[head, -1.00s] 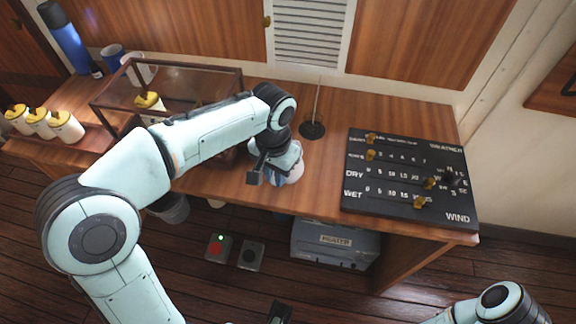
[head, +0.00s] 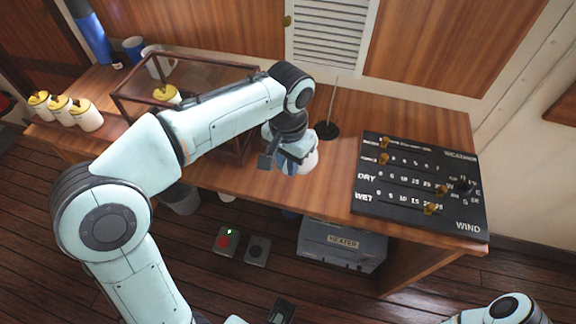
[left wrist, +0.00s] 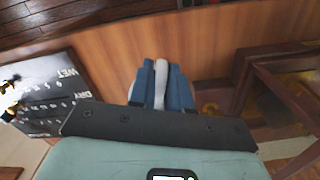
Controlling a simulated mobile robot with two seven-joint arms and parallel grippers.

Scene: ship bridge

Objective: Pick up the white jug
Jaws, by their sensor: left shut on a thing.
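The white jug (head: 309,163) is mostly hidden behind my left gripper (head: 292,152) in the head view, at the front part of the wooden desk (head: 255,185). My left gripper is shut on it. In the left wrist view, the blue fingers (left wrist: 162,86) close from both sides on a narrow white part of the jug (left wrist: 162,84), and pale bits of it show beside them. I cannot tell how far it is above the desk.
A glass case (head: 190,85) with a dark wooden frame stands left of the gripper. A thin pole on a round base (head: 327,131) and a black weather board (head: 420,185) are to the right. Yellow-topped white jars (head: 87,115) stand far left.

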